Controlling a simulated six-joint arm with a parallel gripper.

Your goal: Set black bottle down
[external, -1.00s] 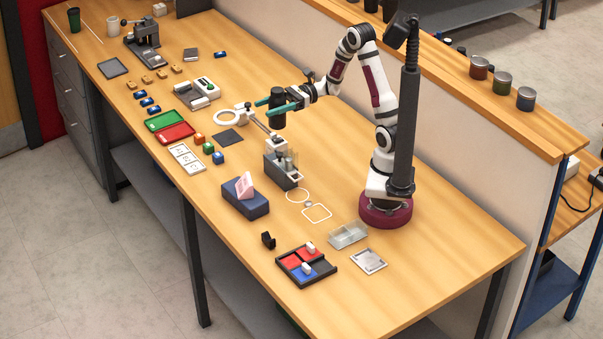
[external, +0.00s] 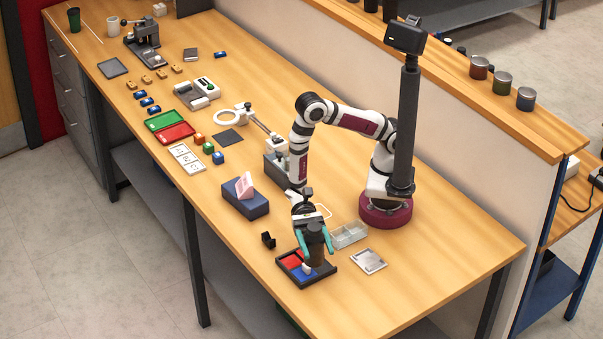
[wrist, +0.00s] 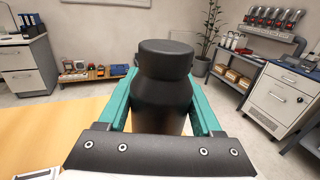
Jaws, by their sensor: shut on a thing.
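My gripper (external: 315,240) has teal fingers and is shut on the black bottle (external: 315,246), one finger on each side. The bottle is upright, above or on the right part of the black tray (external: 293,279) with red and blue compartments near the table's front edge. I cannot tell whether its base touches the tray. In the wrist view the black bottle (wrist: 165,95) stands between the teal fingers, with its cap and shoulder showing and its base hidden.
A clear divided box (external: 350,235) and a silver plate (external: 369,261) lie right of the tray. A small black holder (external: 268,239) and a dark blue block with a pink card (external: 245,198) are to the left. Bare table lies to the right front.

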